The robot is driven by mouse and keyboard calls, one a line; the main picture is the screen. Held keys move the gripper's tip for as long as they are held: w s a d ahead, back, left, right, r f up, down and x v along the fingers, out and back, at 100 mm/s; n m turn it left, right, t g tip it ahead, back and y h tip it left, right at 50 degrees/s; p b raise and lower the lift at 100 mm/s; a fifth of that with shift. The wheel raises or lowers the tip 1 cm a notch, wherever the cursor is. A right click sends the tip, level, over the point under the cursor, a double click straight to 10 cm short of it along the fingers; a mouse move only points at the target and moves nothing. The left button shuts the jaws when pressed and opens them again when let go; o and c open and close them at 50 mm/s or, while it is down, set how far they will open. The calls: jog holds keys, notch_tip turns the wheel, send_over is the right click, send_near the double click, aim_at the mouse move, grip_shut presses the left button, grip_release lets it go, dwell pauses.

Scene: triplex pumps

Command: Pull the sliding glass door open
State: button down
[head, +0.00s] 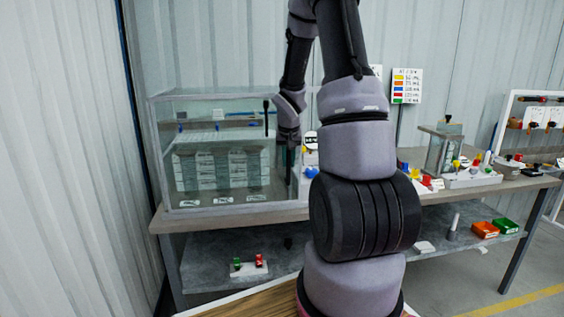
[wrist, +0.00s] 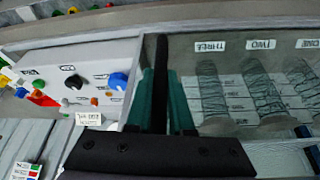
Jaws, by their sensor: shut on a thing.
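The glass case (head: 176,207) stands at the left end of the workbench, with a grey frame and clear panes. Behind its glass (wrist: 240,110) are dark coil-like items with labels reading ONE, TWO and THREE. My gripper (head: 289,160) is at the right end of the case's front, partly hard to see. In the wrist view, the teal fingers of my gripper (wrist: 162,85) are shut on a black upright bar (wrist: 161,50), which looks like the door handle. The glass lies right of the bar there. I cannot tell how far the door stands open.
A white control box (wrist: 85,75) with coloured knobs is close beside my fingers. The workbench (head: 450,196) continues right with a small glass container (head: 441,150) and coloured parts. A lower shelf (head: 215,262) holds small items. A corrugated wall stands close behind and left.

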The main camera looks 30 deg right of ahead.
jog(key=s+d, duration=0.4)
jog(key=d, duration=1)
jog(key=s+d, duration=0.4)
jog(key=d, duration=1)
jog(key=s+d, duration=0.4)
jog(key=d, duration=1)
jog(key=c, duration=0.8)
grip_release()
jog(key=v, duration=1.1)
jog(key=shift+f, duration=0.1)
